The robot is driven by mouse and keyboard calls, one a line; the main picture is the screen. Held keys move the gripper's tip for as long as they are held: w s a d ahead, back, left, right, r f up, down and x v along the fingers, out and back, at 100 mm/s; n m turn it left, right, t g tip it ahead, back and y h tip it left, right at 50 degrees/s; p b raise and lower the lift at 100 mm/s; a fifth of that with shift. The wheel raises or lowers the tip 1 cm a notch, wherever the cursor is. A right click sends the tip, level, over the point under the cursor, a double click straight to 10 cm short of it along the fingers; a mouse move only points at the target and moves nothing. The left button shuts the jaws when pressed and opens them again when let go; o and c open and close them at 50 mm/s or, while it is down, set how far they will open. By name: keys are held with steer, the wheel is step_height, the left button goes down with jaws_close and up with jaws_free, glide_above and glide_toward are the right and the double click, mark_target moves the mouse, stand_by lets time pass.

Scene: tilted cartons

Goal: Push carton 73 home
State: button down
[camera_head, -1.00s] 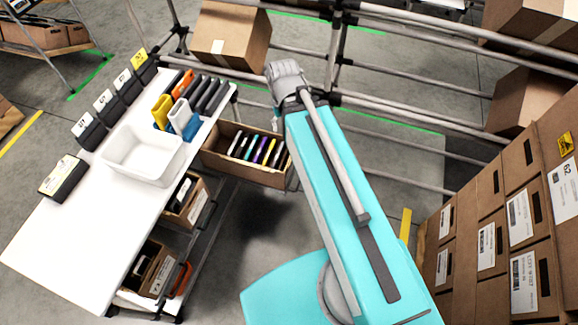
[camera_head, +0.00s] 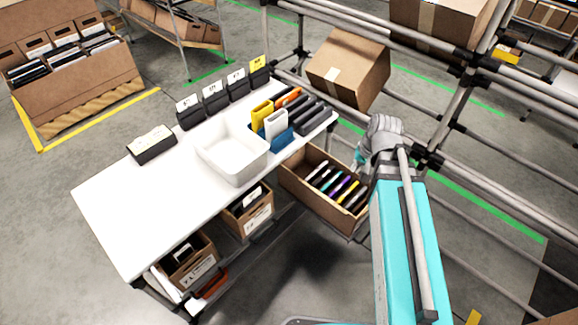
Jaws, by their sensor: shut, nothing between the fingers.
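No number 73 can be read on any carton. An open carton (camera_head: 297,183) holding a row of dark, coloured and white flat items juts out at the right end of the white table, below its top. A closed brown carton (camera_head: 352,68) sits tilted on the pipe rack behind the table. A second closed carton (camera_head: 425,22) sits on the rack at the top edge. The grey joint of my arm is beside the open carton's right end and covers part of it. My gripper itself is not visible.
The white table (camera_head: 130,215) carries a white bin (camera_head: 232,165), a dark labelled box (camera_head: 152,146) and several holders. Two labelled cartons, one (camera_head: 250,213) and another (camera_head: 190,268), sit below it. Rack pipes run close behind my arm. Grey floor is free at the front.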

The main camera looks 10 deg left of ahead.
steer(key=w+a+f+m+t+y+b, duration=0.2)
steer(key=w+a+f+b, duration=0.2)
steer(key=w+f+b, duration=0.2)
steer(key=w+a+f+m+t+y+b, duration=0.1)
steer(key=w+a+f+b, duration=0.4)
steer(key=f+b, duration=0.5)
steer(key=w+a+f+m+t+y+b, duration=0.2)
steer(key=w+f+b, duration=0.5)
steer(key=b, duration=0.8)
steer(key=shift+w+a+f+m+t+y, duration=0.15)
steer(key=shift+a+f+m+y, duration=0.15)
steer(key=shift+a+y, duration=0.35)
steer(key=shift+w+a+f+m+t+y, duration=0.1)
steer(key=shift+a+f+m+t+y, duration=0.15)
steer(key=shift+a+y, duration=0.4)
steer(key=shift+r, duration=0.15)
steer(key=r+b+x, duration=0.1)
steer(key=b+x, duration=0.4)
steer(key=x, duration=0.8)
steer(key=shift+w+a+r, duration=0.15)
steer(key=shift+w+a, duration=0.25)
steer(key=shift+a, duration=0.1)
steer(key=shift+a, duration=0.1)
